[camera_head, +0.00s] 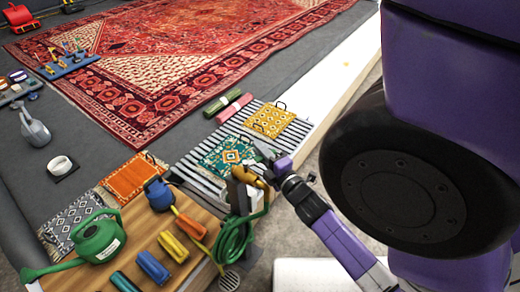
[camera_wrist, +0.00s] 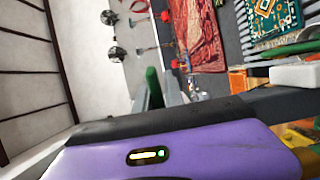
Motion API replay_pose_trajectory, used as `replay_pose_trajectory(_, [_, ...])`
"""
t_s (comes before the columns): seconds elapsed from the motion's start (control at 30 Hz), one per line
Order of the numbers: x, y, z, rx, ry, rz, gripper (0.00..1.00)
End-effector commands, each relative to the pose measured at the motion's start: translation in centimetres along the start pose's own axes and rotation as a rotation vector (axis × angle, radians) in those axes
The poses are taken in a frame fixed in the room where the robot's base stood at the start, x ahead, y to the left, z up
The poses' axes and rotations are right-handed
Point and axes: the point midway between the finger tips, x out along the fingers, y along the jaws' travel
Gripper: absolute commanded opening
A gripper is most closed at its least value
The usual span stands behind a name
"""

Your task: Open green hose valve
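My gripper (camera_head: 274,164) is at the brass-coloured tap (camera_head: 248,176) on the post beside the wooden bench. In the wrist view, its grey fingers (camera_wrist: 158,90) stand apart with a narrow green piece (camera_wrist: 154,86) between them. This green piece looks like the valve's handle. I cannot tell whether both fingers press on it. In the head view, my gripper hides the handle or it is too small to make out. A coiled green hose (camera_head: 236,238) hangs below the tap; it also seems to show in the wrist view (camera_wrist: 292,48).
Small rugs lie on a slatted grate (camera_head: 198,168) behind the tap. A large red rug (camera_head: 190,60) covers the back. A drain (camera_head: 229,280) sits below the hose.

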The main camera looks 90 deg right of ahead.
Motion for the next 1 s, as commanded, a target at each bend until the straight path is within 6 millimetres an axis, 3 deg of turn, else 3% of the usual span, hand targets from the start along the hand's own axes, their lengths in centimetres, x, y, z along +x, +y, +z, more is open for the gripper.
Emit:
replay_pose_trajectory(0.1, [0.0,-0.1,0.0,0.000,0.000,-0.001,0.32])
replay_pose_trajectory(0.47, [-0.5,0.0,0.1,-0.001,0.000,0.002,0.32])
replay_pose_trajectory(0.8, [-5.6,-0.1,0.1,0.000,-0.002,-0.001,0.32])
replay_pose_trajectory(1.0, [-7.5,-0.1,0.0,0.000,0.000,0.000,0.32])
